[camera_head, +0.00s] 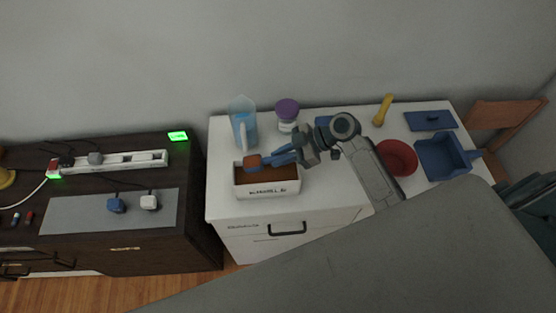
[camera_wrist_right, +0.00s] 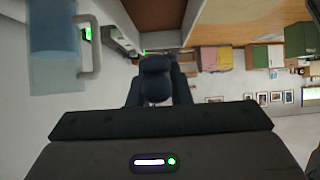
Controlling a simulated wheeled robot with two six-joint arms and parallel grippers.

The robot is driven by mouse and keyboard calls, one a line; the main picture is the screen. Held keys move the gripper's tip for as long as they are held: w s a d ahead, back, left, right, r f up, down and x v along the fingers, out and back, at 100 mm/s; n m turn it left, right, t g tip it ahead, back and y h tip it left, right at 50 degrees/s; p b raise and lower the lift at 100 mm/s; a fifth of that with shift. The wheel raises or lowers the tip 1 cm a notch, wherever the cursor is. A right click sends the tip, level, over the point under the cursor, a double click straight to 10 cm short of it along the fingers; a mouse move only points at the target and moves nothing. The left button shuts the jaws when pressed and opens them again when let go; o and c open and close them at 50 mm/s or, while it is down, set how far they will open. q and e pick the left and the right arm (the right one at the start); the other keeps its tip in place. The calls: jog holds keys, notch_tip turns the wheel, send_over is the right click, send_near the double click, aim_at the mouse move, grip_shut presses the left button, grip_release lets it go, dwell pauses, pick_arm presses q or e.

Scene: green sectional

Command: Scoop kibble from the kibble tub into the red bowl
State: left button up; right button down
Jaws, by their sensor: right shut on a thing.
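The kibble tub (camera_head: 268,190) is a white box with dark lettering on its front and brown kibble inside, on the white cabinet. My right gripper (camera_head: 303,153) is shut on a blue scoop (camera_head: 283,157) to the right of the tub's upper edge. The scoop's head reaches left over the tub, with a brown load showing in it. I cannot tell whether it touches the kibble below. The dark blue scoop also shows in the right wrist view (camera_wrist_right: 155,78). The red bowl (camera_head: 401,157) stands to the right, partly hidden behind my right arm. My left gripper is not in view.
A clear pitcher (camera_head: 242,118) of blue liquid stands just behind the tub. A purple-lidded jar (camera_head: 287,112), a yellow flashlight (camera_head: 382,110), a blue dustpan-like tray (camera_head: 441,158) and a blue flat lid (camera_head: 430,121) share the top. A dark cabinet with a power strip (camera_head: 120,159) is left.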

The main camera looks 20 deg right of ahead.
jog(key=shift+d+f+b, duration=0.15)
jog(key=shift+b, duration=0.15)
jog(key=shift+s+d+r+y+b, duration=0.1)
jog(key=shift+d+r+y+b, duration=0.2)
jog(key=shift+r, duration=0.2)
jog(key=shift+s+d+r+y+b, duration=0.1)
jog(key=shift+d+r+y+b, duration=0.15)
jog(key=shift+r+y, duration=0.2)
jog(key=shift+d+r+t+y, duration=0.1)
jog(key=shift+r+t+y, duration=0.2)
jog(key=shift+r, duration=0.2)
